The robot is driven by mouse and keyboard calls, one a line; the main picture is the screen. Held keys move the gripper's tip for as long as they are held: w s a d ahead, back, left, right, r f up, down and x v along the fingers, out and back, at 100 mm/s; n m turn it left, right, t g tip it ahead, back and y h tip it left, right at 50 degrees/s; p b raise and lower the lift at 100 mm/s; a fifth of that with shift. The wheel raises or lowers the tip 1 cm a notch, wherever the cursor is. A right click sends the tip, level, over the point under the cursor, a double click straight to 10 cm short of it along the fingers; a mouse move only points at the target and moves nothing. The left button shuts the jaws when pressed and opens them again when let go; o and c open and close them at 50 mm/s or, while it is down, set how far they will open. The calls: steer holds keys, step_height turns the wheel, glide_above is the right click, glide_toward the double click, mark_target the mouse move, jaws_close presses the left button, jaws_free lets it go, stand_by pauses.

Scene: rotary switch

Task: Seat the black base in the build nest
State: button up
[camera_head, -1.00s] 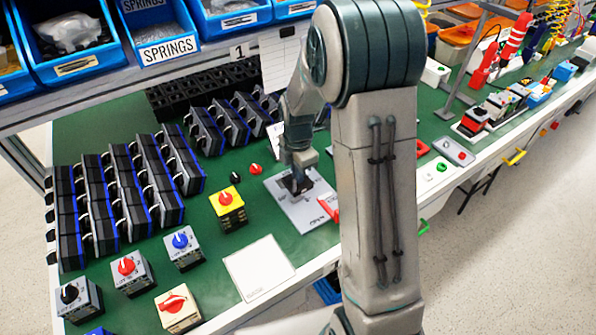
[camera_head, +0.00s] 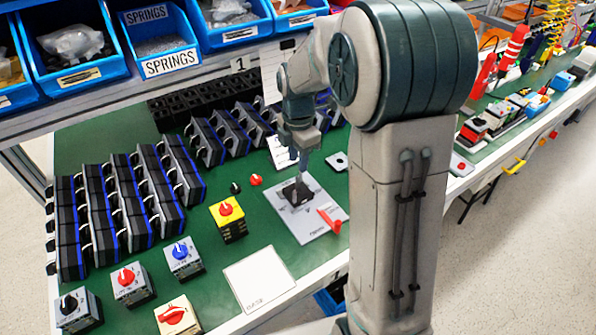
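The black base (camera_head: 296,193) is a small dark square piece. It rests on the upper middle of a light grey plate with printed marks, which looks like the build nest (camera_head: 310,227). From this distance I cannot tell whether the base is fully down in its pocket. My gripper (camera_head: 300,174) points down just above the base. Its fingers are small and seen from the side, so their opening and any contact with the base are unclear. A red lever-like part (camera_head: 328,220) lies at the right side of the plate.
Rows of black-and-blue modules (camera_head: 110,210) fill the left. Green bench surface is free between them.

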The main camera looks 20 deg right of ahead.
step_height(320, 180, up, 3)
steer(key=shift+s+f, duration=0.1)
steer(key=s+r+m+t, duration=0.1)
steer(key=s+m, duration=0.9)
steer(key=m, duration=0.1)
steer(key=s+r+m+t, duration=0.1)
steer(key=s+r+m, duration=0.1)
steer(key=s+m, duration=0.8)
steer(key=shift+s+r+m+t, duration=0.15)
steer(key=shift+r+m+t, duration=0.15)
steer(key=shift+m+t, duration=0.1)
steer(key=shift+p+v, duration=0.75)
steer(key=shift+v, duration=0.05)
